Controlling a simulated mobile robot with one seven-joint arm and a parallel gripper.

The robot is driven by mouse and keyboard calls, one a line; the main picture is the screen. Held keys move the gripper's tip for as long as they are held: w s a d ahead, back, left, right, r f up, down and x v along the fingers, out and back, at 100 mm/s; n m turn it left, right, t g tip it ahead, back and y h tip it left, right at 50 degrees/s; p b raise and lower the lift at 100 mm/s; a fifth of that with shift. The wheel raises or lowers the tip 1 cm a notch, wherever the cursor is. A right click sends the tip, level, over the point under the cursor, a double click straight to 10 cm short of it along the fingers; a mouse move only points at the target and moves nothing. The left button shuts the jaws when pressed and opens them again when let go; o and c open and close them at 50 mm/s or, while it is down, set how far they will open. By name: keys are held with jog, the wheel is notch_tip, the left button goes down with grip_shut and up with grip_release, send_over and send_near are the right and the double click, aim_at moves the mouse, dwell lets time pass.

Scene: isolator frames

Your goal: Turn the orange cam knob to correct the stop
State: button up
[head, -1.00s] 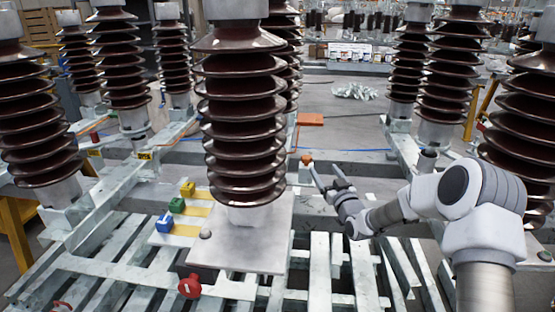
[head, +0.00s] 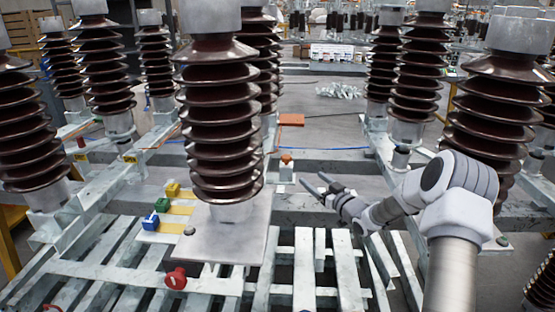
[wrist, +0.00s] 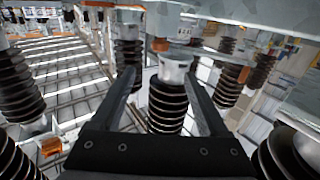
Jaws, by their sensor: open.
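The orange cam knob (head: 286,159) is small and sits on top of a short pale post behind the pallet slats, right of the large central insulator. My gripper (head: 313,180) is open and empty, to the right of the knob and lower in the head view, with a visible gap between them. Its fingers point up and left in that view. In the wrist view my gripper (wrist: 160,75) shows two dark fingers spread apart, with a brown insulator behind them. Several orange patches show there, but I cannot tell whether one is the knob.
The central brown insulator (head: 216,120) stands on a plate left of the knob. A red knob (head: 176,279) is at the front. An orange flat piece (head: 291,120) lies behind. More insulators stand on both sides.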

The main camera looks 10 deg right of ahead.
aim_at(289, 160)
jog(key=b+x, duration=0.3)
jog(key=x, duration=1.4)
jog(key=shift+a, duration=0.1)
grip_shut()
